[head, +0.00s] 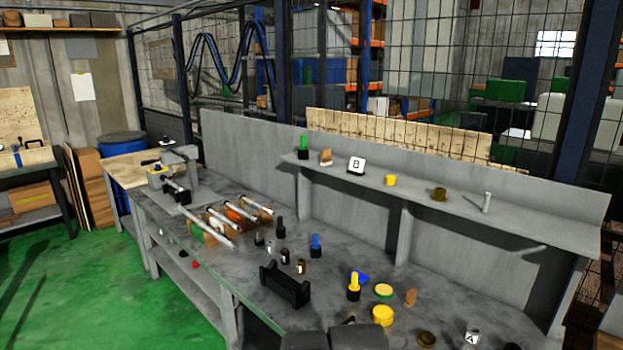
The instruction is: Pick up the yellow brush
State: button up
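The yellow brush (354,284) stands upright on the grey workbench (240,262), right of the middle of the head view. It has a yellow handle and a black lower part. A blue item (363,278) is close behind it to the right, partly hidden by it. Dark grey rounded parts at the bottom edge look like my arm. My gripper's fingers do not show, and nothing visible touches the brush.
A blue brush (316,245) stands farther back. A raised shelf (460,205) with several small items runs along the back.

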aim_at(353, 286)
jog(key=k, duration=0.15)
jog(key=i+j+z, duration=0.15)
jog(key=i+j, duration=0.15)
jog(key=i, duration=0.25)
jog(key=i+j+z, duration=0.2)
jog(key=i+j, duration=0.2)
jog(key=i, duration=0.15)
